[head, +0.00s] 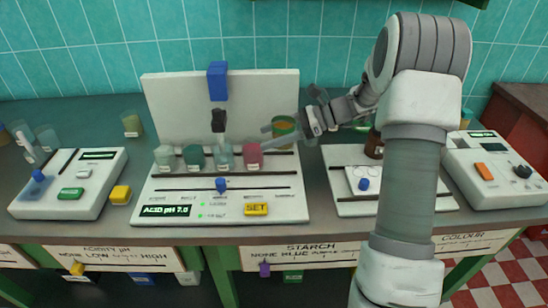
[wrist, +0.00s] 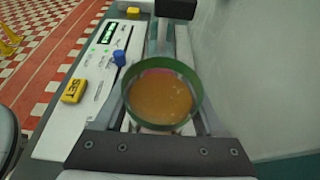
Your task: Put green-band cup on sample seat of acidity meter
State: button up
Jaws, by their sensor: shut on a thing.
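The green-band cup (head: 283,124) holds orange-brown liquid, and its green rim shows from above in the wrist view (wrist: 160,98). My gripper (head: 288,136) is shut on it, with a dark finger on each side in the wrist view (wrist: 165,118). The cup is held near the right end of the acidity meter (head: 180,212), whose display reads ACID pH 7.0. A black probe (head: 218,120) under a blue block hangs over the meter's row of cups. A clear cup (head: 224,157) stands below the probe. I cannot tell which spot is the sample seat.
A pale cup (head: 164,158), a green cup (head: 194,156) and a pink cup (head: 253,155) stand in the same row. A yellow SET button (head: 256,209) and blue knob (head: 221,185) are in front. Other instruments stand left (head: 70,190) and right (head: 497,175).

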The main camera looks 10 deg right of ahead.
aim_at(272, 164)
jog(key=shift+f+b, duration=0.5)
jog(key=shift+f, duration=2.6)
jog(key=shift+f, duration=0.1)
jog(key=shift+f, duration=0.15)
jog(key=o, duration=1.5)
